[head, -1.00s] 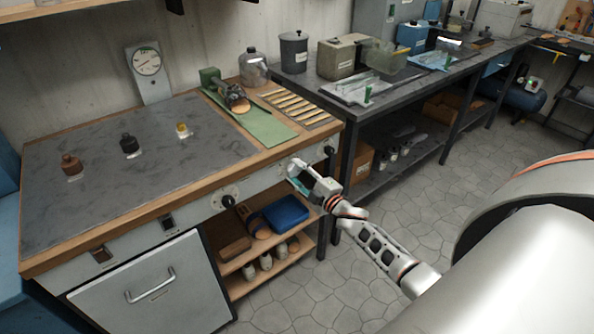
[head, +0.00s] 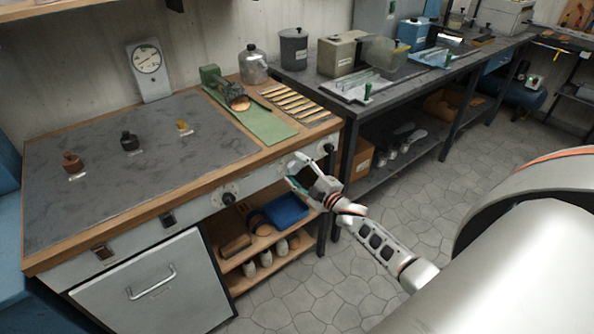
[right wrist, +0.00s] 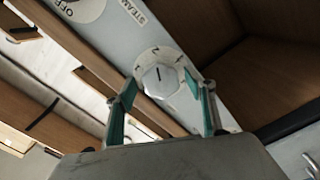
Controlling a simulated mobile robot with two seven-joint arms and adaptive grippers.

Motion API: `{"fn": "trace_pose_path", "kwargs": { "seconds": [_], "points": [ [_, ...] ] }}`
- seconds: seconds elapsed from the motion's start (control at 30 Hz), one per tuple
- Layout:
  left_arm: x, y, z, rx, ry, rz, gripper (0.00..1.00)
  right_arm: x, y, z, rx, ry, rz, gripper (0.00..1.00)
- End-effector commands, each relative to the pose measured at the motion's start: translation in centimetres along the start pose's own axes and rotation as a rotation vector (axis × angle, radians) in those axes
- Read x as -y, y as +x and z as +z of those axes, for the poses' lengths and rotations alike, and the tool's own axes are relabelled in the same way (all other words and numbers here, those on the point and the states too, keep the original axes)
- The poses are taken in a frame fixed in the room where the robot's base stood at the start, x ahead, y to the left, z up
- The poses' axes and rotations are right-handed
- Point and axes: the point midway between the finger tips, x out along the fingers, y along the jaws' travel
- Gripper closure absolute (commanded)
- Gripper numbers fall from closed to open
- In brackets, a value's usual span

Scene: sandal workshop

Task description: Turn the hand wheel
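My right gripper (head: 297,170) is at the bench's front panel, below the green mat. Its fingers are open. In the right wrist view, the open teal-lined fingers (right wrist: 168,98) stand on either side of a pale faceted knob (right wrist: 159,81) on a round numbered dial. I cannot tell whether they touch it. A black knob (head: 228,198) on a round dial sits left of the gripper, and another black knob (head: 328,148) sits to its right. No part is clearly recognisable as a hand wheel. A green machine (head: 222,86) stands on the bench. My left gripper is out of view.
A dial marked OFF (right wrist: 80,8), by the word STEAM, is beside the numbered dial. Below the panel, an open shelf holds a blue tray (head: 286,211) and several pale shoe forms. A dark side table (head: 325,88) stands at right. The tiled floor (head: 340,290) is clear in front.

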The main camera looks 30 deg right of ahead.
Motion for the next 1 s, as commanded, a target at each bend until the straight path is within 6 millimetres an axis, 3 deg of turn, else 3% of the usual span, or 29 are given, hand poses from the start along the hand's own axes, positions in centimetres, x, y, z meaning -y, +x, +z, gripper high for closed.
{"fn": "trace_pose_path", "kwargs": {
  "seconds": [0.27, 0.43, 0.8, 1.0],
  "points": [
    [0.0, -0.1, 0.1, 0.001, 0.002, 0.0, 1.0, 0.1, -0.1, 0.0, 0.0, 0.0, -0.002, 0.46],
    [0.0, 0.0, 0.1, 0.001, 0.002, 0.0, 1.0, 0.2, -1.4, 0.1, 0.001, -0.001, -0.003, 0.46],
    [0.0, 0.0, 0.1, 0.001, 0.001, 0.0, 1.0, 0.2, -8.1, 0.0, 0.001, 0.001, -0.003, 0.46],
    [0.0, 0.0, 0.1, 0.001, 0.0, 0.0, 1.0, 0.1, -10.9, 0.0, 0.0, 0.0, -0.002, 0.46]
  ]
}}
